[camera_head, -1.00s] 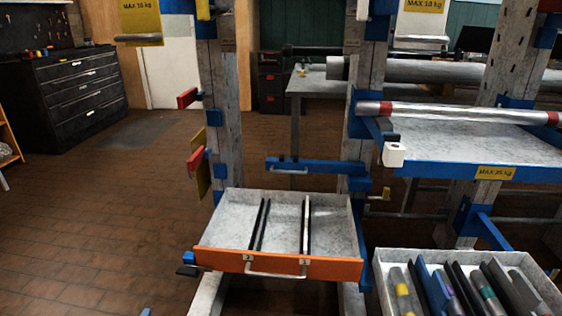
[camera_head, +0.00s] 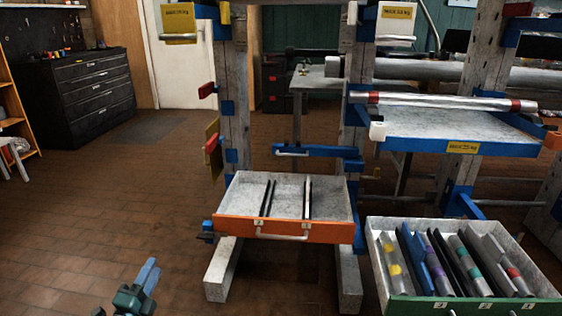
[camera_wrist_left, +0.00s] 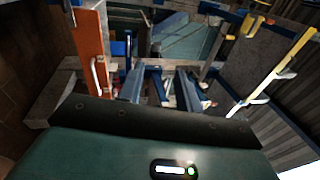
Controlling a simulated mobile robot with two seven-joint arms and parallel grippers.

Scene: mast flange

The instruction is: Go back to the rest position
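My left gripper (camera_head: 148,274) shows at the bottom left of the head view, over the bare brick floor, with blue fingers on a dark green body. In the left wrist view its two blue fingers (camera_wrist_left: 161,88) stand apart with nothing held between them. It is clear of the rack and to the left of the open orange-fronted drawer (camera_head: 284,230). My right gripper is not in view.
The orange-fronted drawer holds thin bars. A green-fronted drawer (camera_head: 470,308) with several coloured tubes and bars juts out at lower right. A blue shelf (camera_head: 450,146) carries a silver tube (camera_head: 450,102). The brick floor (camera_head: 110,215) on the left is clear.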

